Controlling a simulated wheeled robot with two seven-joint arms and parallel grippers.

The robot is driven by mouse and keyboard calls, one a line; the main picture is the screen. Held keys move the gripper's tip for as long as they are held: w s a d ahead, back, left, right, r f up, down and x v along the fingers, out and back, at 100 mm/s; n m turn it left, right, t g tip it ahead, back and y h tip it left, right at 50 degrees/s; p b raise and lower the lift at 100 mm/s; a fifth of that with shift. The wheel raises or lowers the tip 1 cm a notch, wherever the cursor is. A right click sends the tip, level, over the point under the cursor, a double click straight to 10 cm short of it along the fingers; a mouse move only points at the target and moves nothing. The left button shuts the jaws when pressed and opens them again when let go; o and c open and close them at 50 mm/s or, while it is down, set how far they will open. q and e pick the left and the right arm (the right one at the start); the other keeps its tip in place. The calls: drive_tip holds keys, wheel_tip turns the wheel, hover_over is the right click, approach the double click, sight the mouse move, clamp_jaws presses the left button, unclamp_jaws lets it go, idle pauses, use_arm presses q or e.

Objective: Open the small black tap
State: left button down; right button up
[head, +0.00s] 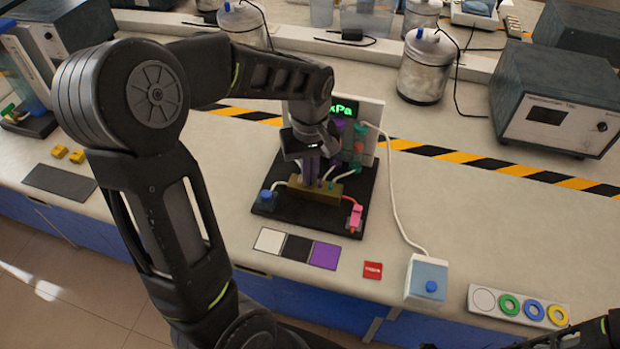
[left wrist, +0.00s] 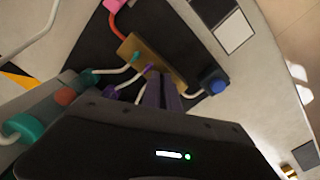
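A brass block (head: 330,190) with tubes and coloured fittings sits on a black base (head: 365,205); the block also shows in the left wrist view (left wrist: 150,62). A pink fitting (head: 355,215) is at its right end and a blue knob (head: 266,195) at its left; the knob shows in the left wrist view (left wrist: 214,82). I cannot make out the small black tap. My left gripper (head: 312,178) points down over the block, its two purplish fingers (left wrist: 165,95) close together at the block's edge. Whether anything is between them is unclear.
A display panel (head: 365,112) stands behind the block. White, black and purple squares (head: 297,246) lie in front, with a red tile (head: 373,270), a blue-topped box (head: 427,278) on a cable, and a strip of coloured rings (head: 518,305). The bench right of the base is mostly clear.

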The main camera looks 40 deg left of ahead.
use_arm(q)
drive_tip(key=shift+n, duration=0.4)
drive_tip(key=n, duration=0.5)
drive_tip(key=shift+n, duration=1)
drive_tip(key=n, duration=0.3)
drive_tip(key=shift+n, duration=0.4)
drive_tip(key=c, duration=1.9)
unclamp_jaws()
drive_tip(key=shift+c, duration=0.2)
drive_tip(key=shift+r+p, duration=0.15)
drive_tip(key=shift+p, duration=0.15)
drive_tip(key=shift+r+p, duration=2.7)
drive_tip(key=shift+r, duration=0.7)
